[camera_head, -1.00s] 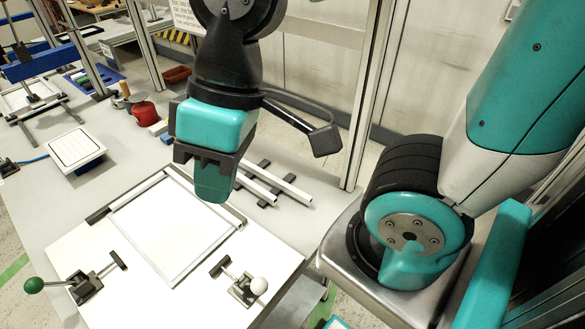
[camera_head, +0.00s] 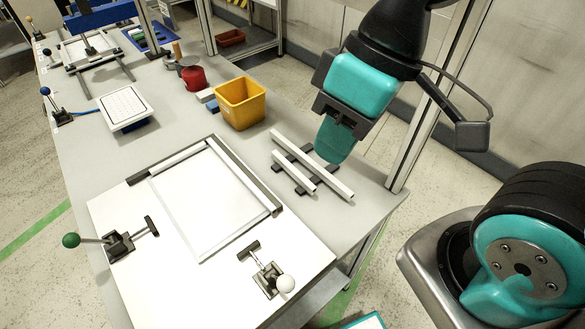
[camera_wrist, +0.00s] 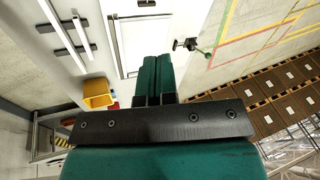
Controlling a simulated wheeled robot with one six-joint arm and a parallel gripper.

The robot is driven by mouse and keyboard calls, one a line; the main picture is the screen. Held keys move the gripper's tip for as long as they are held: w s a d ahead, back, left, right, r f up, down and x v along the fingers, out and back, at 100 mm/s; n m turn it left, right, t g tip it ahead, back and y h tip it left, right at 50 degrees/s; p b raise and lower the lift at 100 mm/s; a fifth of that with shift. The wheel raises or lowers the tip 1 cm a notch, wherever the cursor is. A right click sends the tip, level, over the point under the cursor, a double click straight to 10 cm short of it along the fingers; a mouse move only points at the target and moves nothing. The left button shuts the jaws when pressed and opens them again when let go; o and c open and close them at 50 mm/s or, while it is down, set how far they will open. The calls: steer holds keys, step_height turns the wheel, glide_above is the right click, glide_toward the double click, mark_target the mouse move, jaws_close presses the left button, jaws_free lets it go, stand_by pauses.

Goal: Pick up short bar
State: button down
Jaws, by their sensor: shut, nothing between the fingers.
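The short bar (camera_head: 294,171) is white and lies beside a longer white bar (camera_head: 315,166), both across dark supports on the grey table. Both also show at the upper left of the wrist view, the short bar (camera_wrist: 84,37) nearer the middle. My gripper (camera_head: 335,152) is shut and empty. In the head view it appears just beyond the long bar, apparently above table height; its exact height is hard to tell. In the wrist view its closed teal fingers (camera_wrist: 155,78) point away from the camera, well to the right of the bars.
A yellow bin (camera_head: 241,103) stands behind the bars, with a red pot (camera_head: 193,78) farther back. A white board with a frame (camera_head: 205,200) and toggle clamps fills the front. A metal post (camera_head: 425,125) rises at the table's right edge.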

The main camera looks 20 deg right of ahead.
stand_by(0.3)
steer(key=c, duration=1.5)
jaws_free()
steer(key=shift+w+f, duration=0.15)
steer(key=shift+c, duration=0.2)
steer(key=o, duration=0.5)
steer(key=shift+m+h, duration=0.4)
steer(key=shift+h, duration=0.2)
steer(key=w+f+b, duration=0.2)
steer(key=w+d+f+b, duration=0.1)
steer(key=w+f+b, duration=0.1)
steer(key=w, duration=0.1)
steer(key=shift+w+f, duration=0.1)
steer(key=shift+f, duration=0.15)
steer(key=shift+o, duration=0.2)
steer(key=m+h+b, duration=0.3)
steer(key=b, duration=0.4)
glide_above(305, 180)
steer(key=f, duration=2.2)
steer(key=shift+a, duration=0.25)
steer(key=shift+d+f+p, duration=0.15)
steer(key=shift+f+p, duration=0.1)
steer(key=shift+f, duration=1.3)
steer(key=shift+d+f+p, duration=0.15)
steer(key=shift+f+p, duration=0.1)
steer(key=shift+f, duration=1.3)
